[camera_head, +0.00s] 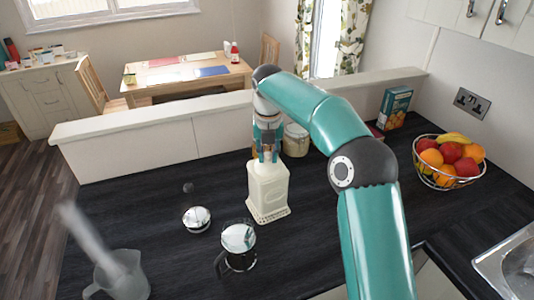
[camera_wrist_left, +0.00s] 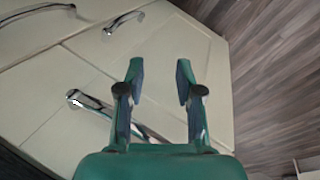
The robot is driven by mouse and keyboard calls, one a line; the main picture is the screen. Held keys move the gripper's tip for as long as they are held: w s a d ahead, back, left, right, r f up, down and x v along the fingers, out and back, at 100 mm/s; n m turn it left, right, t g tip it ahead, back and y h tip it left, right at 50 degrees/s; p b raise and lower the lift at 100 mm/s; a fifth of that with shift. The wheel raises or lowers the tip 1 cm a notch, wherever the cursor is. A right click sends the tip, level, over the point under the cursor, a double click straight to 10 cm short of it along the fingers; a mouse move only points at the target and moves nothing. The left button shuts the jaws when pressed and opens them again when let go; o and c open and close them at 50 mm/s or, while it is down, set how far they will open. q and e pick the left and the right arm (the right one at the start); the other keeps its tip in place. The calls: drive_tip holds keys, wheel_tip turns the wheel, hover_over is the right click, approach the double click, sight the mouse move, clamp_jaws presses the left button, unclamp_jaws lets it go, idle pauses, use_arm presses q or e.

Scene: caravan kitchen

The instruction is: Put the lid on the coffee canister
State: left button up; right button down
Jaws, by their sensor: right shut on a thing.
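The cream coffee canister (camera_head: 267,193) stands upright on the dark worktop, near the middle of the head view. My right gripper (camera_head: 268,158) points down at its top and is shut. The lid is in its grip at the top of the canister, largely hidden by the fingers. I cannot tell whether the lid is seated. My left gripper (camera_wrist_left: 160,85) is open and empty in the left wrist view, in front of cream cabinet fronts with metal handles.
A glass press pot (camera_head: 238,248) and a shiny plunger lid (camera_head: 196,218) stand to the left. A clear jug (camera_head: 122,278) is front left. A jar (camera_head: 296,142) stands behind my right arm. A fruit bowl (camera_head: 447,180) and a box (camera_head: 395,108) are right.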

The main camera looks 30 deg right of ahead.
sight(268, 168)
drive_tip(key=shift+f, duration=0.1)
drive_tip(key=c, duration=1.2)
unclamp_jaws()
drive_tip(key=shift+c, duration=0.2)
drive_tip(key=shift+s+a+r+p, duration=0.15)
drive_tip(key=shift+r+p, duration=0.4)
drive_tip(key=shift+r, duration=0.95)
wheel_tip(268, 168, up, 8)
drive_tip(key=s, duration=0.1)
drive_tip(key=shift+a, duration=0.3)
drive_tip(key=shift+f, duration=0.1)
